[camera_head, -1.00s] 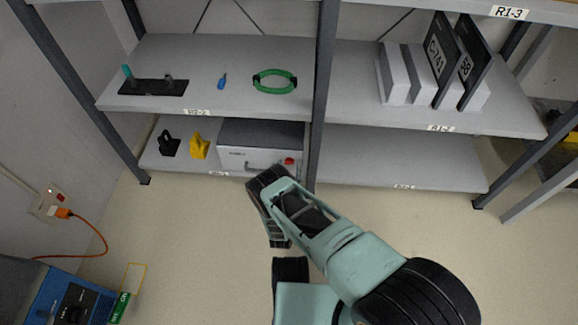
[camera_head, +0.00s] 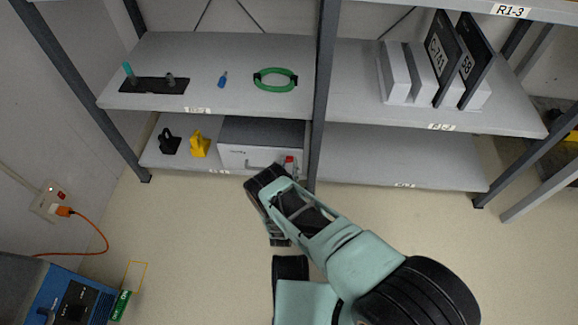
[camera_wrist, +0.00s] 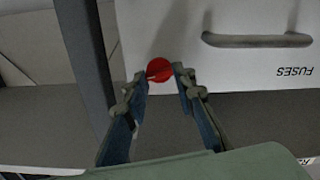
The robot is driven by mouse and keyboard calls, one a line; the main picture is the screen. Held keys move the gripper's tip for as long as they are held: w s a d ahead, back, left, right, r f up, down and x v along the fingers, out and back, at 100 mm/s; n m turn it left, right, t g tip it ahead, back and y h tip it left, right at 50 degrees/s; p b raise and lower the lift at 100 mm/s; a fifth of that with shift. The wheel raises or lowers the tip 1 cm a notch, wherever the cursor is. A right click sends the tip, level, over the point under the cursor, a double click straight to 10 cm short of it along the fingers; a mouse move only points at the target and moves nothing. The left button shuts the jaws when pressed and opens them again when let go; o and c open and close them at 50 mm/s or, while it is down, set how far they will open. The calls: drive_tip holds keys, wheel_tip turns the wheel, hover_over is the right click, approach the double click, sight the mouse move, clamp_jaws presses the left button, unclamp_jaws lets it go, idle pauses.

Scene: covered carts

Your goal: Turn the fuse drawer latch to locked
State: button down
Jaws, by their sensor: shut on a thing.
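The fuse drawer (camera_head: 240,158) is a grey box with a pale front on the lower left shelf. My gripper (camera_wrist: 160,76) is shut on the latch, one finger on each side. The fingers partly cover the latch, and I cannot tell its exact angle.
A shelf post (camera_head: 319,100) stands close right of the drawer. A black padlock-like thing (camera_head: 168,143) and a yellow one (camera_head: 200,145) sit left of it. The upper shelf holds a green ring (camera_head: 275,80) and a blue item (camera_head: 222,80). Open floor lies in front.

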drive_tip(key=n, duration=0.4)
drive_tip(key=shift+a+n, duration=0.1)
drive_tip(key=shift+n, duration=0.2)
drive_tip(key=n, duration=0.3)
drive_tip(key=shift+f+n, duration=0.1)
drive_tip(key=shift+n, duration=0.2)
drive_tip(key=n, duration=0.3)
drive_tip(key=shift+w+n, duration=0.1)
drive_tip(key=shift+n, duration=1.9)
drive_tip(key=c, duration=1.6)
unclamp_jaws()
drive_tip(key=shift+f, duration=0.1)
wheel_tip(320, 180, up, 10)
drive_tip(key=shift+r, duration=0.15)
